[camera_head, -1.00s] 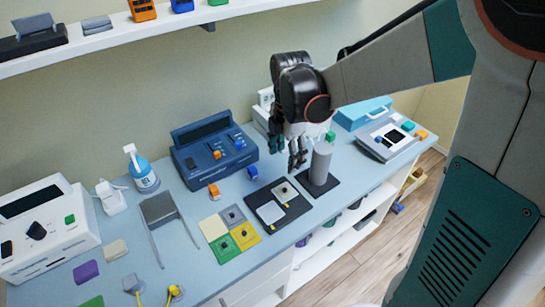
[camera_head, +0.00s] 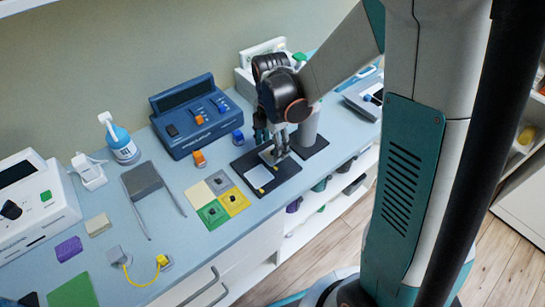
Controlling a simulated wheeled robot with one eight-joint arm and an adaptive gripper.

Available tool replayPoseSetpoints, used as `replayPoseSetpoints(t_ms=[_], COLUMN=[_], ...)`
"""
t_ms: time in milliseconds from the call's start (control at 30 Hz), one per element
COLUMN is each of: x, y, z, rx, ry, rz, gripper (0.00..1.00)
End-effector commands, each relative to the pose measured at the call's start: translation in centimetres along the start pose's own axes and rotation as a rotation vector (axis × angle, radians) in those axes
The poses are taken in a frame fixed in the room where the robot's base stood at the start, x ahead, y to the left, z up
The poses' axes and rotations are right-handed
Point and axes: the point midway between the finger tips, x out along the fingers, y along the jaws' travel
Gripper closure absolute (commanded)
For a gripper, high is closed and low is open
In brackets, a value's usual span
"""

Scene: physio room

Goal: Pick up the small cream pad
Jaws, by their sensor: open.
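A small cream pad (camera_head: 98,225) lies flat on the counter above a purple pad. A pale cream square (camera_head: 199,194) also lies in a block of coloured squares; I cannot tell which one the task names. My gripper (camera_head: 276,155) is open, pointing down over the black tray (camera_head: 285,177). A pale pad (camera_head: 262,178) lies on the tray just in front of the fingers. A second, greyish-cream pad (camera_head: 270,154) is partly hidden by the fingers; whether they touch it cannot be told.
A blue device (camera_head: 195,115), an orange block (camera_head: 199,158) and a blue block (camera_head: 238,138) are to the left. The counter's front edge is near the tray.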

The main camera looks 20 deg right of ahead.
Motion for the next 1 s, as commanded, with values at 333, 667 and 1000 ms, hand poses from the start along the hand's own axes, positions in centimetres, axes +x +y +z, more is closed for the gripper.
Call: replayPoseSetpoints(t_ms=[333,667,1000], x=[1.98,1.97,1.98], y=[-0.01,-0.02,-0.01], z=[0.03,0.03,0.03], rx=[0.000,0.000,0.000], ry=[0.000,0.000,0.000], rz=[0.000,0.000,0.000], gripper=[0.38,0.81,1.00])
